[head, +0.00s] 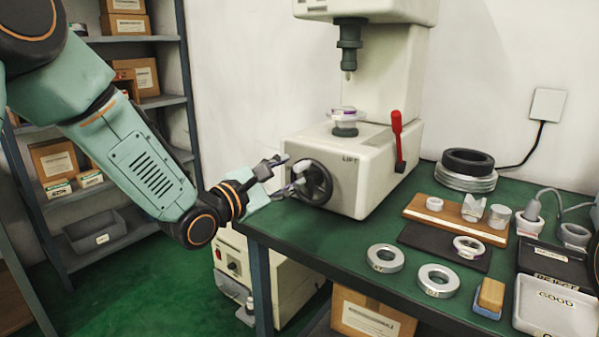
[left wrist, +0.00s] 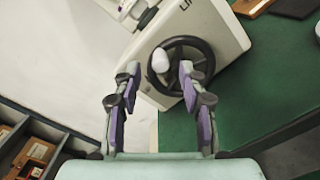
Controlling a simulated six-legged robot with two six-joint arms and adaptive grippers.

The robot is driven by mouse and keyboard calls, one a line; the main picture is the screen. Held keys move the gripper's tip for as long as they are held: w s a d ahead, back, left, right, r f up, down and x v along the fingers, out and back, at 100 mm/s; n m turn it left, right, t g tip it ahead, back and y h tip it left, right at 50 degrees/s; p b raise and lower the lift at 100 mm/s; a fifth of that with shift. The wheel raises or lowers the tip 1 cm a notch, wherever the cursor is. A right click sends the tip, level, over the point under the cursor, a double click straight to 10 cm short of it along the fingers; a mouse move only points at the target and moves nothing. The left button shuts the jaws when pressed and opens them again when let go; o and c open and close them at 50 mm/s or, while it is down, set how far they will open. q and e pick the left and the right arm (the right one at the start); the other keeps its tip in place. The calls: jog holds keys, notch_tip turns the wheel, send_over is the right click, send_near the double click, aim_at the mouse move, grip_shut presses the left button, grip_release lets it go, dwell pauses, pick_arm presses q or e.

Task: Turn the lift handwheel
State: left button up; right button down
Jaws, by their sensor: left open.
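The lift handwheel (head: 312,182) is a black spoked wheel on the left face of the white press-like machine (head: 352,165), below the printed word LIFT. In the left wrist view the handwheel (left wrist: 186,62) lies ahead, with a pale knob (left wrist: 160,60) on it. My left gripper (head: 290,172) is open at the wheel's left side. In the left wrist view its two fingers (left wrist: 157,88) stand apart, with the knob and part of the wheel showing between their tips. I cannot tell if a finger touches the wheel. My right gripper is not in view.
The machine stands on a green-topped bench (head: 330,240). A red lever (head: 397,138) is on its right side. Metal rings (head: 385,258), a wooden board (head: 455,217) and a GOOD tray (head: 552,305) lie to the right. Shelves with boxes (head: 55,160) stand at the left.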

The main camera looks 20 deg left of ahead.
aim_at(296, 170)
pick_arm(q)
jog(key=b+x, duration=0.1)
jog(key=x, duration=0.3)
jog(key=shift+s+d, duration=0.15)
jog(key=shift+d, duration=0.05)
jog(key=shift+a, duration=0.1)
jog(key=shift+c, duration=0.3)
grip_shut()
